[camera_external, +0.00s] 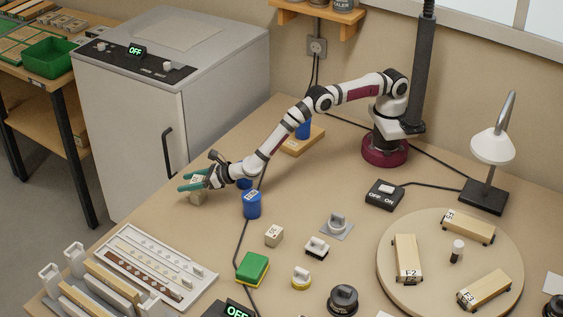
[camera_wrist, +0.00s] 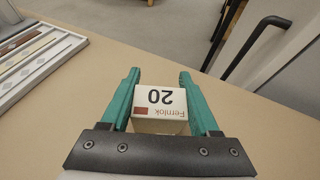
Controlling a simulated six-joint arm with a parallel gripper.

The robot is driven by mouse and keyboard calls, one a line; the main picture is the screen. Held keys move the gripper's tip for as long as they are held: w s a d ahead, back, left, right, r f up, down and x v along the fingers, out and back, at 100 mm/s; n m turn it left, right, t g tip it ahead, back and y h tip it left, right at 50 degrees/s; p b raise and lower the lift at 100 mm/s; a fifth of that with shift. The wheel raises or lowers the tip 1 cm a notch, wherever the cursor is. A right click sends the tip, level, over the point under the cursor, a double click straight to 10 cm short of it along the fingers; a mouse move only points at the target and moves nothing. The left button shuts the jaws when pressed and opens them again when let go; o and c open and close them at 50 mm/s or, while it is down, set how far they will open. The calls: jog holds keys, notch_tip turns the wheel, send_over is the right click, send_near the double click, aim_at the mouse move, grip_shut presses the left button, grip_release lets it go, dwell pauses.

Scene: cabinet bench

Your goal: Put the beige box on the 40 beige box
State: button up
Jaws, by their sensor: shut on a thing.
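My gripper (camera_external: 191,183) has green fingers and is shut on a small beige box, low over the left side of the bench. In the wrist view the box (camera_wrist: 160,108) sits between the fingers (camera_wrist: 158,77). Its label reads "20" and "Femlok", upside down there. In the external view a beige surface (camera_external: 197,198) shows just below the fingers. I cannot tell whether it is the held box's lower part or another box under it. Another beige box (camera_external: 274,235) stands apart to the right; its number is too small to read surely. I see no readable 40.
Blue cylinders (camera_external: 252,205) stand close right of my gripper. A slotted white tray (camera_external: 160,266) lies in front. A green and yellow block (camera_external: 252,267) and several knobs stand nearer the middle. A round turntable (camera_external: 450,285) is at right. A grey cabinet (camera_external: 170,100) stands behind left.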

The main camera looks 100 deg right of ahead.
jog(key=shift+f, duration=0.1)
jog(key=o, duration=1.4)
jog(key=shift+o, duration=0.2)
